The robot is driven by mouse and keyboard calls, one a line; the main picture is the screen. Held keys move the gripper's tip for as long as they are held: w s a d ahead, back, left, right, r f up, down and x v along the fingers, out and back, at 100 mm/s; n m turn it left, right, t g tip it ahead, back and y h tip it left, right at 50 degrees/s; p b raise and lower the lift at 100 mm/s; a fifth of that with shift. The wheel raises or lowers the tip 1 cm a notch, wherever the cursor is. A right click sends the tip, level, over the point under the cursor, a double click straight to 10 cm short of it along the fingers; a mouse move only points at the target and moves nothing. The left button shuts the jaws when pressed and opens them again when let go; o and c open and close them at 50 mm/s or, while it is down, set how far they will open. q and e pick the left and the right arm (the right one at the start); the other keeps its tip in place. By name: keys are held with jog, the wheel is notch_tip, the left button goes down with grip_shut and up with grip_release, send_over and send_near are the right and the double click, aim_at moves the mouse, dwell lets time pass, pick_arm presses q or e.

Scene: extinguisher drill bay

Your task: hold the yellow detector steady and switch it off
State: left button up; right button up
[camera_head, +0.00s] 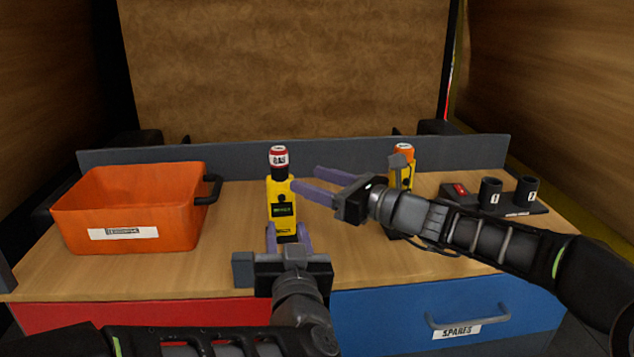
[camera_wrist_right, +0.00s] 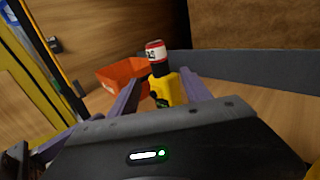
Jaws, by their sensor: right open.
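An orange bin (camera_head: 130,205) stands at left. A second yellow device with an orange top (camera_head: 404,150) stands behind my right gripper, partly hidden. A dark tray (camera_head: 535,207) with two black cups and a red item is at right. A grey ledge (camera_head: 350,151) borders the bench's back.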

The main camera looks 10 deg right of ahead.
aim_at(286, 172)
jog(key=x, duration=0.7)
jog(key=shift+w+a, duration=0.15)
jog(key=shift+a, duration=0.1)
grip_shut()
dwell(0.4)
grip_release()
dwell(0.4)
jog(key=shift+d, duration=0.1)
jog(key=v, duration=1.2)
